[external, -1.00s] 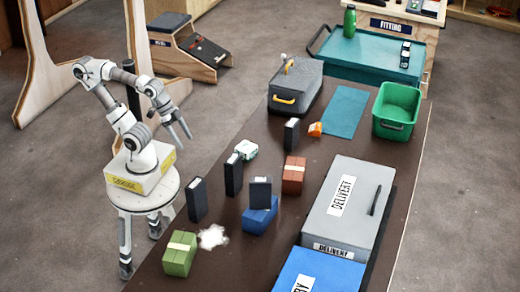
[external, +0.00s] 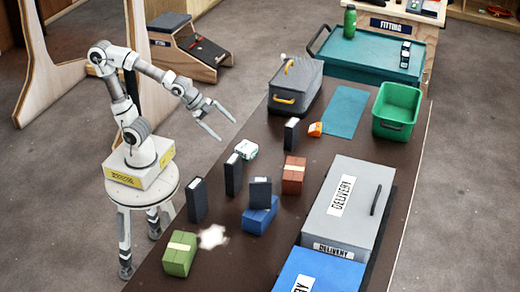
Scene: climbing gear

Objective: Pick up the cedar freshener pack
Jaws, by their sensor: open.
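No readable label marks the cedar freshener pack, so I cannot tell which item it is. Small packs on the dark table include a white and green one (external: 246,149), an orange one (external: 315,129), a red-brown box with a pale band (external: 293,178), and a green box with a pale band (external: 179,256). A blue box (external: 258,222) has a dark upright pack (external: 260,192) at it. My gripper (external: 228,131) is open and empty, in the air near the table's left edge, up and left of the white and green pack.
Dark upright boxes stand at the left (external: 197,200), centre (external: 233,174) and farther back (external: 291,132). A grey toolbox (external: 297,78), green bin (external: 395,112) and blue-green mat (external: 343,110) are at the back. A grey DELIVERY box (external: 355,200) fills the right; bare table lies between.

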